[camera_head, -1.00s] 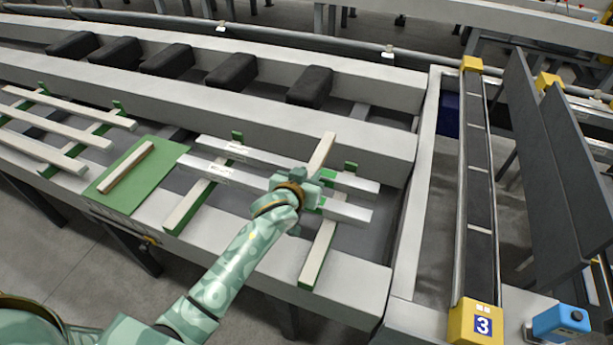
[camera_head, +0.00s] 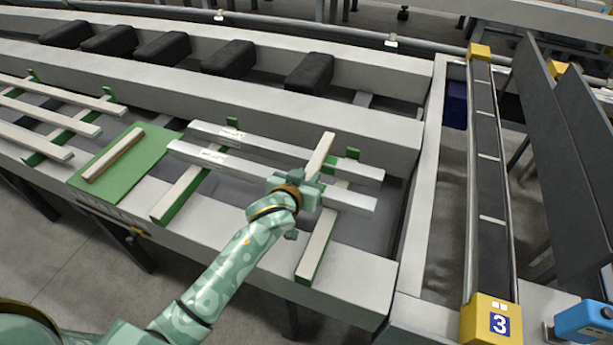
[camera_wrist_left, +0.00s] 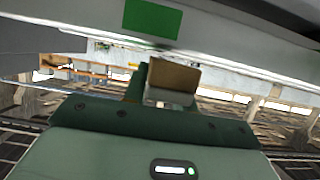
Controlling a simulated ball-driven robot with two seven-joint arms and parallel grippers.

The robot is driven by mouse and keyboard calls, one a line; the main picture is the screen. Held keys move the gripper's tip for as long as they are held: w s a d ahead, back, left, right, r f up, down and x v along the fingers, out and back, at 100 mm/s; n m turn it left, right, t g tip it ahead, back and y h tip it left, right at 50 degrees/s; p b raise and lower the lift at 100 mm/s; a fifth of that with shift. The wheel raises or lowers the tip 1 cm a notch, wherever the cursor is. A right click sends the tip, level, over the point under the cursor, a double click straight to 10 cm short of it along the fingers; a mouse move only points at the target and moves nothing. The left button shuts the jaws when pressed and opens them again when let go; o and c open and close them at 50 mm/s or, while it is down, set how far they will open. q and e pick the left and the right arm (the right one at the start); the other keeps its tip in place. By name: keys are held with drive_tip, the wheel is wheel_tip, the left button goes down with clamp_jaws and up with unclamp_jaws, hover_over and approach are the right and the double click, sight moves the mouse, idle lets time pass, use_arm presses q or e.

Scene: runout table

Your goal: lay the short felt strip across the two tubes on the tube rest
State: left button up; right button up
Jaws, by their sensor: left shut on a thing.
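Two pale grey tubes lie side by side, the far tube (camera_head: 258,145) and the near tube (camera_head: 235,167), on the tube rest (camera_head: 317,248), whose crossbars have green sides and cream tops. My left gripper (camera_head: 306,186) is shut on a short cream strip (camera_head: 321,153), which points away over the tubes near their right ends. In the left wrist view the strip (camera_wrist_left: 172,77) shows a brown face and a pale lower part. I cannot tell whether it touches the tubes. The gripper hides part of the near tube. My right gripper is not in view.
A similar cream and brown strip (camera_head: 115,153) lies on a green mat (camera_head: 150,153) at left. Further left is another rack (camera_head: 50,120) with cream bars. Dark blocks (camera_head: 229,57) stand in the trough behind. A yellow-ended conveyor (camera_head: 492,318) marked 3 is at right.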

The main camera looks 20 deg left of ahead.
use_arm(q)
drive_tip(key=shift+f, duration=0.6)
drive_tip(key=o, duration=1.1)
